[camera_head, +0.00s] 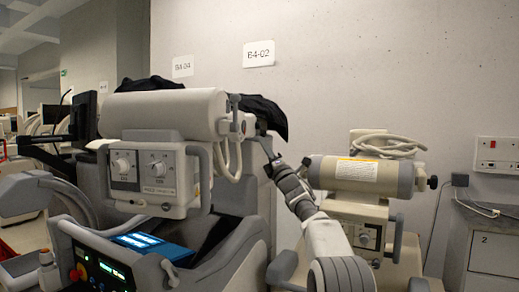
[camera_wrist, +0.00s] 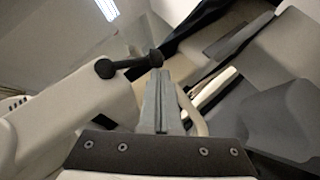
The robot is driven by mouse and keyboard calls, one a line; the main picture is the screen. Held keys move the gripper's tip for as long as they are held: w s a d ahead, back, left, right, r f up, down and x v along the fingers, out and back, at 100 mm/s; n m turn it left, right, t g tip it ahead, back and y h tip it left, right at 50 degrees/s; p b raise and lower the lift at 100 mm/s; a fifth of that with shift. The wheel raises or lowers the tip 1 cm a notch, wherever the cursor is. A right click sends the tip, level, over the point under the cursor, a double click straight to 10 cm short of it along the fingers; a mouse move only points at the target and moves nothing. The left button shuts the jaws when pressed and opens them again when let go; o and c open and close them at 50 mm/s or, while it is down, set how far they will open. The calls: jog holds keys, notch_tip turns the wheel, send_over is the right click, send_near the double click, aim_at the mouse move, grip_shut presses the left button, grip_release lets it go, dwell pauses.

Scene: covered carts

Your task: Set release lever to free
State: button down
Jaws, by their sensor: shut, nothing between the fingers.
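A dark lever (camera_wrist: 130,63) with a thick pivot end and a round ball end sticks out from the pale housing in the wrist view. It points to the right, and its ball end lies just beyond my fingertips; I cannot tell whether they touch. My gripper (camera_wrist: 158,75) is shut and empty. In the head view, my gripper (camera_head: 265,147) is beside the right end of the large pale tube head (camera_head: 165,112) on the nearer cart. A dark upright part (camera_head: 235,112) shows at that end, but it is too small to tell its exact setting.
Black cloth (camera_head: 262,113) hangs behind the tube head. Pale cables (camera_head: 228,160) loop below its right end. A second cart with a tube head (camera_head: 360,175) and coiled cable stands to the right. A control box with knobs (camera_head: 150,175) is below the nearer tube head.

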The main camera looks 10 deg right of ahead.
jog(key=shift+w+d+r, duration=0.15)
jog(key=shift+w+r, duration=0.1)
jog(key=shift+r, duration=0.05)
dwell(0.5)
jog(key=shift+f, duration=0.1)
jog(key=s+d+f+b, duration=0.2)
jog(key=s+f+b, duration=0.4)
jog(key=f, duration=0.4)
jog(key=shift+s+f+b, duration=0.2)
jog(key=shift+s+b, duration=0.15)
jog(key=shift+s, duration=0.45)
